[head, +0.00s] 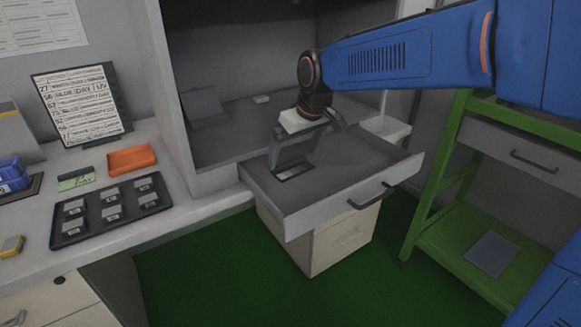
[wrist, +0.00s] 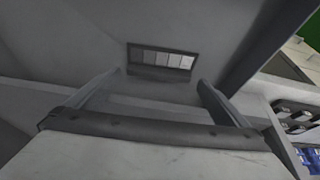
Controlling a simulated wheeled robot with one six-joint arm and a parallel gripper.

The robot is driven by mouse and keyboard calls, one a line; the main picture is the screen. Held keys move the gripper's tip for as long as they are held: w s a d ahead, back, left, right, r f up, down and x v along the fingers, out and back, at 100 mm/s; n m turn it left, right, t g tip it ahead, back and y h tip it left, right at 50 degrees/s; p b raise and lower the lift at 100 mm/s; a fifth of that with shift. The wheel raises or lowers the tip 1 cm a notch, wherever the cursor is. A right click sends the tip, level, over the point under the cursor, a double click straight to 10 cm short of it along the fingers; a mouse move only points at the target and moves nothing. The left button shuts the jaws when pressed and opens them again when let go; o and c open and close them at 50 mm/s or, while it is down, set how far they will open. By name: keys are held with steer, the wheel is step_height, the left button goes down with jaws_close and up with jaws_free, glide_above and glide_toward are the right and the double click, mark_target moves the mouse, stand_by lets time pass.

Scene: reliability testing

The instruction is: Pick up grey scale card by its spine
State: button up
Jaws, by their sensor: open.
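The grey scale card (head: 295,172) lies flat on the floor of the pulled-out drawer (head: 335,180). In the wrist view, the card (wrist: 162,58) shows a row of grey patches from dark to light. A darker strip, seemingly its spine (wrist: 160,73), runs along its near edge. My gripper (head: 294,158) is over the drawer, close above the card. In the wrist view, my gripper (wrist: 160,78) is open, with one finger to each side of the card and nothing between them. The exact height of the fingertips above the card is hard to tell.
The drawer's walls and front with its dark handle (head: 370,196) surround the card. A dark tray of small blocks (head: 110,208), an orange tray (head: 131,159) and a sign board (head: 82,105) stand on the left counter. A green rack (head: 435,190) stands at the right.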

mark_target(290, 162)
steer(key=shift+x, duration=1.55)
steer(key=shift+w+r, duration=0.1)
steer(key=shift+w, duration=0.05)
steer(key=c, duration=0.7)
